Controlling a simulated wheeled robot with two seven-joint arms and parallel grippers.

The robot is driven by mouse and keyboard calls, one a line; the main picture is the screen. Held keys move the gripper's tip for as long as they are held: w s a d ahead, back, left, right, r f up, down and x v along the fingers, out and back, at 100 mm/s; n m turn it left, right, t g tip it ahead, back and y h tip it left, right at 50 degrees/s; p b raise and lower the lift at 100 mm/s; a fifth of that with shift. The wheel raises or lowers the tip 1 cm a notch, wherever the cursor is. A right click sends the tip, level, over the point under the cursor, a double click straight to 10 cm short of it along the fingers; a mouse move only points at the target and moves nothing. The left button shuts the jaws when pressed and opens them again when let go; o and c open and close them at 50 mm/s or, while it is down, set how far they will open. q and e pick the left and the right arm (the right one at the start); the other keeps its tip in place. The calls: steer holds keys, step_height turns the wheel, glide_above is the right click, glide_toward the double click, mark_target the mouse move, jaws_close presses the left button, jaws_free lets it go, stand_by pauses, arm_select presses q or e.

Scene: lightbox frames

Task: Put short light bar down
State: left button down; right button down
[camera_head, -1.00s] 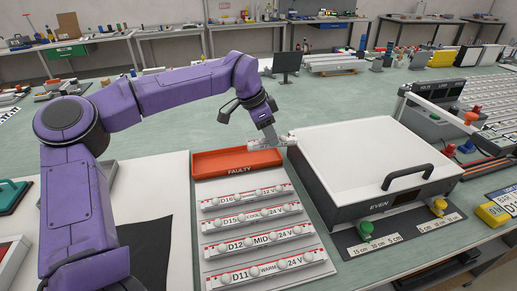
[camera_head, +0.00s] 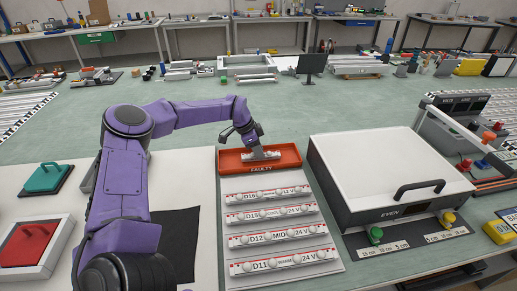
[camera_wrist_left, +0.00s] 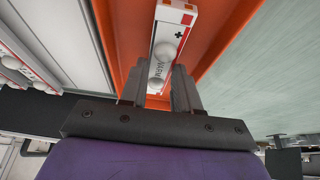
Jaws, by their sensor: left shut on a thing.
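The short light bar (camera_head: 262,155) is white with red end marks and round lamps. My left gripper (camera_head: 257,147) is shut on it, and both are at the red-orange tray marked FAULTY (camera_head: 230,168). In the left wrist view the short light bar (camera_wrist_left: 175,35) sits between the fingers of my left gripper (camera_wrist_left: 168,82), with the tray's orange wall (camera_wrist_left: 124,30) beside it. The bar appears inside the tray's outline. Whether it touches the floor of the tray I cannot tell. My right gripper is not in view.
A rack of several longer light bars (camera_head: 282,228) lies in front of the tray. A white light box (camera_head: 375,160) with a black handle stands close on the right. A green lidded item (camera_head: 45,177) and a red one (camera_head: 30,243) are on the left.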

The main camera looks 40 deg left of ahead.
arm_select(q)
steer(key=shift+s+r, duration=0.15)
steer(key=shift+s, duration=0.35)
steer(key=shift+w+f, duration=0.15)
steer(key=shift+f, duration=0.05)
steer(key=c, duration=0.8)
jaws_free()
steer(key=shift+w+f, duration=0.1)
steer(key=shift+w, duration=0.2)
steer(key=shift+s+r, duration=0.25)
steer(key=shift+r, duration=0.05)
steer(key=b+v, duration=0.1)
steer(key=v, duration=1)
steer(key=shift+a+r, duration=0.1)
steer(key=shift+r, duration=0.2)
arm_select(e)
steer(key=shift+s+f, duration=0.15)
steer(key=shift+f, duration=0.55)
